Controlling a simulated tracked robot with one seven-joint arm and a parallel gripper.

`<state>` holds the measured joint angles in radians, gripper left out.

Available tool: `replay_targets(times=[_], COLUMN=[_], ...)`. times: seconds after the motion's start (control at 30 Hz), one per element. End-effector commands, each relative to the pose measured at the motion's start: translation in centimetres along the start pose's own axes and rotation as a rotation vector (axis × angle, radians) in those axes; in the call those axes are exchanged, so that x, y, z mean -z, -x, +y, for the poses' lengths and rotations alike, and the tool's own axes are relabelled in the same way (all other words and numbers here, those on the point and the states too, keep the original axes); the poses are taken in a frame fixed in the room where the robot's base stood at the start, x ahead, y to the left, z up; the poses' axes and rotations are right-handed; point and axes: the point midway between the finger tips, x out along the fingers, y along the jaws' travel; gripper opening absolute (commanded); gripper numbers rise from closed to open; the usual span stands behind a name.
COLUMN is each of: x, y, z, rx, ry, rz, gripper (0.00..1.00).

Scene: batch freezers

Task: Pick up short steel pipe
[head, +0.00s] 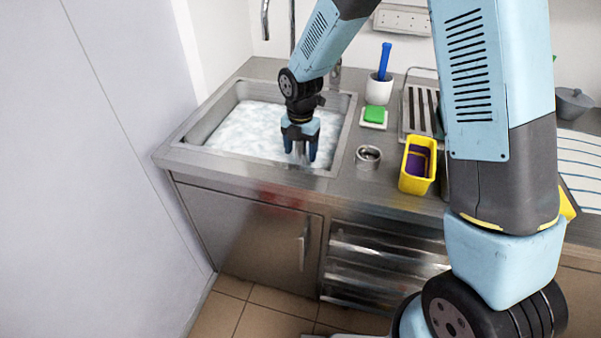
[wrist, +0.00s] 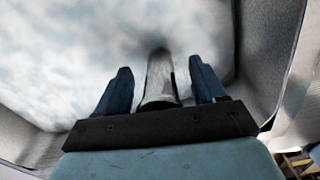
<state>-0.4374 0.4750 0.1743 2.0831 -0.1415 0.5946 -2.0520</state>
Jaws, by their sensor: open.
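A short steel pipe (wrist: 159,78) stands out of the white foamy water in the sink. In the wrist view it lies between the two blue fingers of my gripper (wrist: 160,88), with a gap on each side. In the head view my gripper (head: 300,152) points down into the front right part of the sink, and a grey piece of the pipe (head: 299,149) shows between its fingers. The fingers are open. The pipe's lower end is hidden by the foam.
The steel sink's rim (head: 346,125) surrounds my gripper closely on the right and front. On the counter to the right are a round steel ring (head: 368,157), a yellow container (head: 418,166), a green sponge (head: 374,115) and a white cup (head: 379,90) with a blue-handled brush.

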Motion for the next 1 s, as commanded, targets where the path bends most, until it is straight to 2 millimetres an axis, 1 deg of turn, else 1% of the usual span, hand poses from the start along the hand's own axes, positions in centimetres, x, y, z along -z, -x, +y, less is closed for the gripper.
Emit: replay_targets(times=[0.27,0.8,0.83,1.0], x=[0.00,0.00,-0.01,-0.01], y=[-0.18,-0.16,-0.14,-0.13], z=[0.00,0.00,0.01,0.01], rx=[0.000,0.000,-0.001,-0.001], ry=[0.000,0.000,0.000,0.000], rz=[-0.001,-0.001,-0.001,-0.001], gripper=[0.68,0.17,0.15,0.15])
